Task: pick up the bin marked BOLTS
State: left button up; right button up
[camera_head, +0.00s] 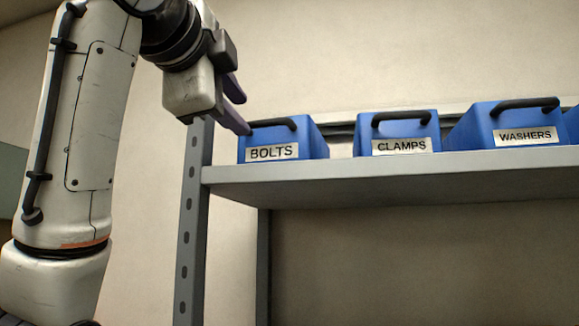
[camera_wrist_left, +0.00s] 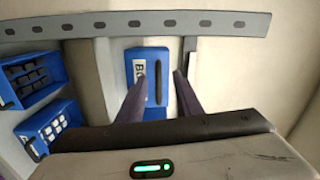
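The blue bin marked BOLTS (camera_head: 312,143) stands upright at the left end of a grey shelf, with a black handle (camera_head: 273,122) along its top. My left gripper (camera_head: 245,116) is open and empty, at the bin's upper left corner. In the left wrist view, the BOLTS bin (camera_wrist_left: 134,68) lies beyond the fingers (camera_wrist_left: 160,74). Its black handle shows between the fingertips there, and one finger covers part of its label. I cannot tell whether a finger touches the bin. My right gripper is in neither view.
The shelf (camera_head: 400,171) also holds a blue CLAMPS bin (camera_head: 397,131), a WASHERS bin (camera_head: 500,124) and part of another bin at the right edge. A perforated upright (camera_head: 187,230) stands below my gripper. Two filled blue bins (camera_wrist_left: 30,98) show at left in the wrist view.

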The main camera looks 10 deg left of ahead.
pick_arm(q)
jog(key=w+p, duration=0.1)
jog(key=w, duration=0.1)
jog(key=w+a+p, duration=0.1)
jog(key=w, duration=0.1)
jog(key=shift+w, duration=0.3)
jog(key=shift+w+d+f, duration=0.15)
jog(key=shift+w, duration=0.35)
grip_shut()
